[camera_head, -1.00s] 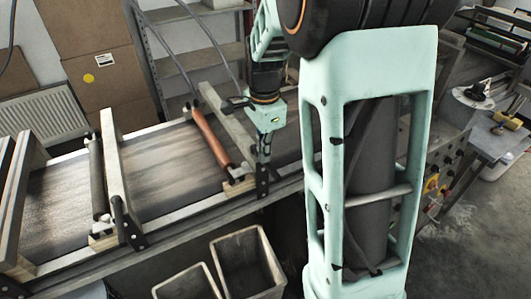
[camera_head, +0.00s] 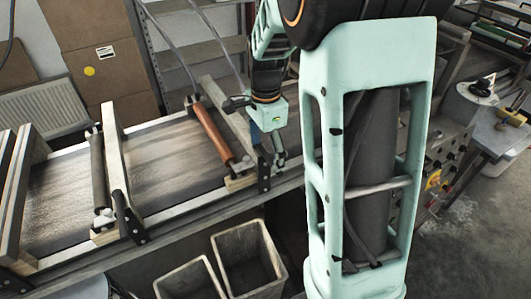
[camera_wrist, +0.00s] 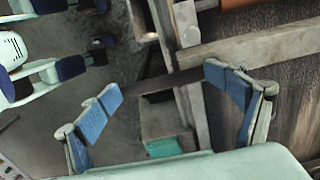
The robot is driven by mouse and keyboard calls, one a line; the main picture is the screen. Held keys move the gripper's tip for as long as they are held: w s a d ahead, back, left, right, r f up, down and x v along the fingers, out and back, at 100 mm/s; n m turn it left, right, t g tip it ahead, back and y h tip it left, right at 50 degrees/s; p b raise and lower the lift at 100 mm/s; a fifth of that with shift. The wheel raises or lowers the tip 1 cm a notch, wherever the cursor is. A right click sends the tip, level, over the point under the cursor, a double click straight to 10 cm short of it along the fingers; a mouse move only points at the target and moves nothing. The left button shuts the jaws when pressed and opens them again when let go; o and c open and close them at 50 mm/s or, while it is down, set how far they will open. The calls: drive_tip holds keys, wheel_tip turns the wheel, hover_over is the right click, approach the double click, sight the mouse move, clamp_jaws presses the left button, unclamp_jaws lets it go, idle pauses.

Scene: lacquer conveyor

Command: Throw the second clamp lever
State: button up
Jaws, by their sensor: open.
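My gripper (camera_head: 268,146) is at the near end of the right-hand crossbeam (camera_head: 227,120) over the conveyor. In the wrist view my gripper (camera_wrist: 165,97) is open, its two blue-padded fingers spread apart. A dark bar (camera_wrist: 150,86), which looks like the clamp lever, lies across the gap between the fingers, running to the right finger; I cannot tell whether they touch. In the head view a dark upright bracket (camera_head: 263,172) shows just below my gripper, and the lever there is largely hidden. Another dark lever-like part (camera_head: 128,215) stands at the near end of the left crossbeam (camera_head: 113,150).
A reddish roller (camera_head: 212,130) and a grey roller (camera_head: 98,170) span the conveyor bed (camera_head: 165,165). Two open bins (camera_head: 225,262) stand below the near rail. A teal-ended block (camera_wrist: 163,146) lies below the bar in the wrist view. Shelving (camera_head: 205,50) stands behind.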

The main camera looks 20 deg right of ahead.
sight(266, 157)
drive_tip(key=shift+o, duration=1.4)
drive_tip(key=shift+r, duration=0.1)
drive_tip(key=shift+w+r, duration=0.1)
drive_tip(key=shift+r, duration=0.3)
wheel_tip(266, 157, up, 11)
drive_tip(key=shift+r, duration=0.1)
